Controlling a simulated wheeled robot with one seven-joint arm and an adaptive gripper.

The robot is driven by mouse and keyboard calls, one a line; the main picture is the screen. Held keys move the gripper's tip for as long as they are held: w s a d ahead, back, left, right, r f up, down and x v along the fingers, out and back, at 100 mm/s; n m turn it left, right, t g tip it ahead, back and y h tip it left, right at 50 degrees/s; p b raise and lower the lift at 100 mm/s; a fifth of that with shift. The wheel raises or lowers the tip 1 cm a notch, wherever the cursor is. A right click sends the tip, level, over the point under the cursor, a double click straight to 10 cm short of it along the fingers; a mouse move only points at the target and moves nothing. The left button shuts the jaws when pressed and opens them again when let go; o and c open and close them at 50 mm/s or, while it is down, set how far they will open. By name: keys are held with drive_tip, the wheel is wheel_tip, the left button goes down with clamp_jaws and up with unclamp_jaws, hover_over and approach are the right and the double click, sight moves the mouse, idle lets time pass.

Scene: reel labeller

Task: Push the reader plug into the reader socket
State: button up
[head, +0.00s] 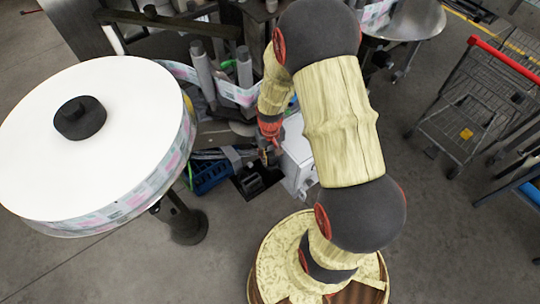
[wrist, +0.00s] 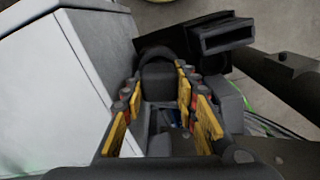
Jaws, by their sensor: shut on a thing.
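My gripper (wrist: 160,88) is shut on a dark block, which I take for the reader plug (wrist: 158,82); its yellow-padded fingers stand on either side of it. A rounded black part lies just beyond the block, and I cannot tell whether they touch. A black housing with a rectangular opening (wrist: 228,37), possibly the reader socket, is at upper right in the wrist view, apart from the fingertips. In the head view my gripper (head: 267,153) is low in the middle, beside the white box. The plug is too small and hidden to make out there.
A white box (head: 298,158) stands close to the right of my gripper and fills the left of the wrist view (wrist: 60,90). A large label reel (head: 95,150) is at left. Rollers, a dark post and cables crowd the gripper. A cart (head: 475,105) stands far right.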

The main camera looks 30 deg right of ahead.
drive_tip(key=shift+s+f, duration=0.15)
drive_tip(key=shift+f, duration=0.2)
idle(1.1)
drive_tip(key=o, duration=1.3)
drive_tip(key=shift+c, duration=0.2)
drive_tip(key=shift+r, duration=0.3)
wheel_tip(320, 180, up, 11)
drive_tip(key=shift+r, duration=0.2)
